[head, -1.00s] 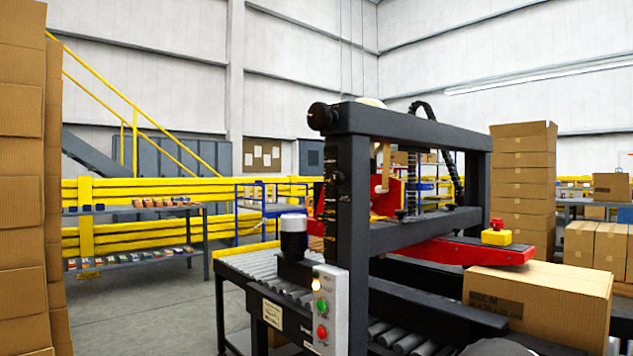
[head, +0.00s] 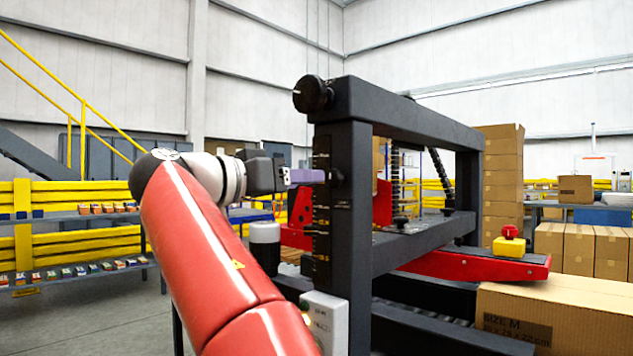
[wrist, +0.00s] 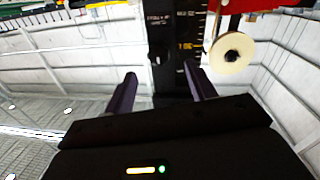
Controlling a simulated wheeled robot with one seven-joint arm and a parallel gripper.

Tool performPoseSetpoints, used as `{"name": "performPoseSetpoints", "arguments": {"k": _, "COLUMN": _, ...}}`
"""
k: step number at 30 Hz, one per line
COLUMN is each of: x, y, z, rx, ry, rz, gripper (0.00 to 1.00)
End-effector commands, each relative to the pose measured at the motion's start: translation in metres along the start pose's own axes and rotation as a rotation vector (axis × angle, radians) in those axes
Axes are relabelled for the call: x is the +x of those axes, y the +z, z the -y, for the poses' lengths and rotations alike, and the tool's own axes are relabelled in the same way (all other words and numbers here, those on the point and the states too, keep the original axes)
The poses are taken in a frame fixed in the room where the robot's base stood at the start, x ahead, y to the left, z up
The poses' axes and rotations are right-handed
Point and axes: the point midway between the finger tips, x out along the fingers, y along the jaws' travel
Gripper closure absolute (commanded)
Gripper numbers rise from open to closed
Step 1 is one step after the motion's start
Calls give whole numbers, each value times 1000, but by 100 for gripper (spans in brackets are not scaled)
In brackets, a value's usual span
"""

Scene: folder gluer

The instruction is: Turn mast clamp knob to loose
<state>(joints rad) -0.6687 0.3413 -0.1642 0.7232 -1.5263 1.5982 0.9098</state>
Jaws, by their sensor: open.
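The black mast (head: 346,240) of the machine frame carries a printed scale. A small dark knob (head: 337,178) shows on the mast, and the wrist view has a small dark knob (wrist: 155,58) on the mast face; I take it for the clamp knob. Its pointer setting is too small to read. A larger black round knob (head: 313,94) sits at the frame's top left corner. My gripper (head: 310,177) is beside the mast at about the small knob's height. In the wrist view my gripper (wrist: 162,90) is open and empty, the knob beyond its fingertips.
A tape roll (wrist: 232,53) hangs beside the mast in the wrist view. A red beam with a yellow-based red button (head: 509,241) and a carton (head: 560,310) lie right.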

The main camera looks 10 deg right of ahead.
Motion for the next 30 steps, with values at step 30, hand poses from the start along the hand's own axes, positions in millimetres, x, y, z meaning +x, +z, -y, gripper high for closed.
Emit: {"name": "performPoseSetpoints", "arguments": {"k": 30, "x": 68, "y": 0, "z": 0, "rx": -4, "ry": -2, "rz": 2, "gripper": 75}}
